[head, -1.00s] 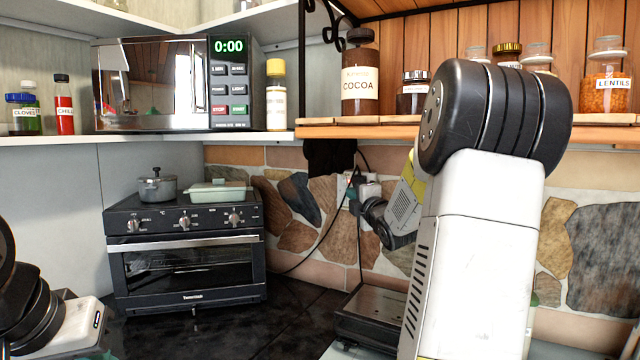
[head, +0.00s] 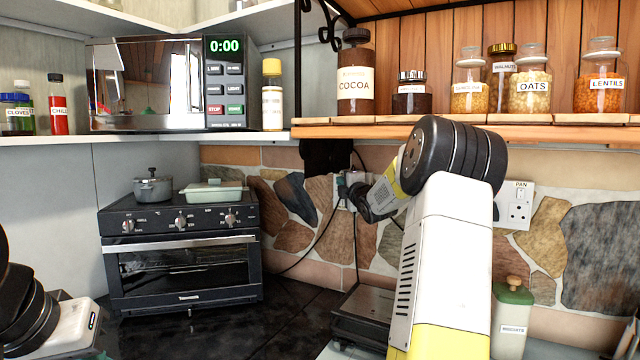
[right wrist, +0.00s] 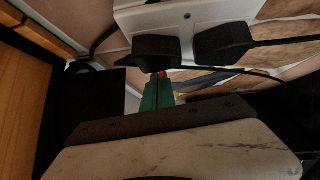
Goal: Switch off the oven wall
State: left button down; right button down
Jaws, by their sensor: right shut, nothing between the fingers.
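The black oven (head: 181,252) stands on the dark counter at the left, with a pot and a pale green dish on top. The wall socket (head: 352,180) with its plugs is behind my right wrist and partly hidden. In the right wrist view the white socket plate (right wrist: 190,22) carries two black plugs (right wrist: 157,52) with cables. My right gripper (right wrist: 158,92) shows its green fingers shut and empty, their tips close below the left plug. I cannot tell if they touch. A small orange-red spot shows at the tips. My left arm shows at the lower left, its fingers out of view.
A wooden shelf (head: 400,131) with several jars hangs above the socket. A microwave (head: 160,85) sits on the left shelf. A second socket marked PAN (head: 518,207) is on the stone wall at the right, above a biscuit jar (head: 512,310). Black cables hang down the wall.

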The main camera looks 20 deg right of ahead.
jog(key=shift+w+d, duration=0.1)
dwell(0.3)
jog(key=shift+w+d+r+m+g, duration=0.1)
jog(key=shift+d+r+m+g, duration=0.3)
jog(key=shift+r+m+g, duration=0.25)
jog(key=shift+a+f, duration=0.1)
jog(key=shift+f, duration=0.05)
